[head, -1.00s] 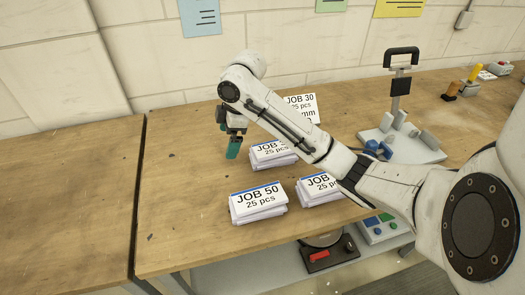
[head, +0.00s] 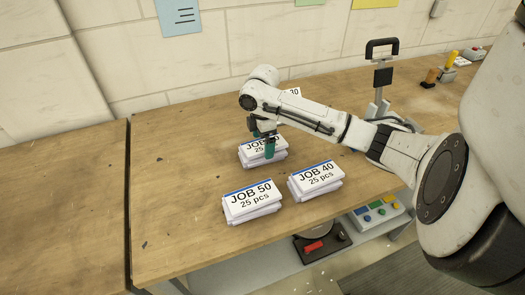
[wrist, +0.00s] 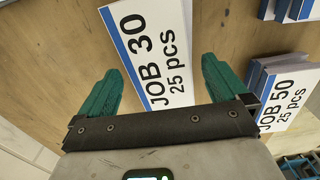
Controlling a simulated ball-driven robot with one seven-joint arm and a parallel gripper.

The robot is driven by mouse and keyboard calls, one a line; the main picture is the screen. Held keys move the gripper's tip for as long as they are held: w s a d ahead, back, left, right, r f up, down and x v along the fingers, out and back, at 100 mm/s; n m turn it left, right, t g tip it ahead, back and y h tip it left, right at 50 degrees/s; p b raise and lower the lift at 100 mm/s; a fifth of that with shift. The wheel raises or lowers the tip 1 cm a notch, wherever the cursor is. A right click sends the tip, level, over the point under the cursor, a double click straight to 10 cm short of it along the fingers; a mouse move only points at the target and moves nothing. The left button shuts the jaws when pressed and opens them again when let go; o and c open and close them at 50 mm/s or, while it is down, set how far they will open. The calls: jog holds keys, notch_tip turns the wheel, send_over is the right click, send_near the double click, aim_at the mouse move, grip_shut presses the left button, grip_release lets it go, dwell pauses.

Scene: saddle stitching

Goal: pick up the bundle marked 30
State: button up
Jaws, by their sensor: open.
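The bundle marked JOB 30 (head: 247,154) is a small stack of white sheets with a blue-edged label. It lies on the wooden bench, partly hidden behind my gripper in the head view. In the wrist view the JOB 30 label (wrist: 150,45) shows ahead of and between the teal fingers. My gripper (head: 269,148) points down over this bundle; in the wrist view its fingers (wrist: 160,76) are spread wide with nothing held. The height of the fingertips above the bundle is hard to tell.
The JOB 50 bundle (head: 252,200) and JOB 40 bundle (head: 316,180) lie nearer the bench's front edge. JOB 50 also shows right in the wrist view (wrist: 287,97). The left bench is clear.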

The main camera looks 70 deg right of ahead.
aim_at(263, 146)
jog(key=shift+s+f, duration=0.1)
jog(key=shift+f, duration=1.9)
jog(key=shift+c, duration=0.3)
jog(key=shift+r, duration=0.1)
jog(key=c, duration=1.2)
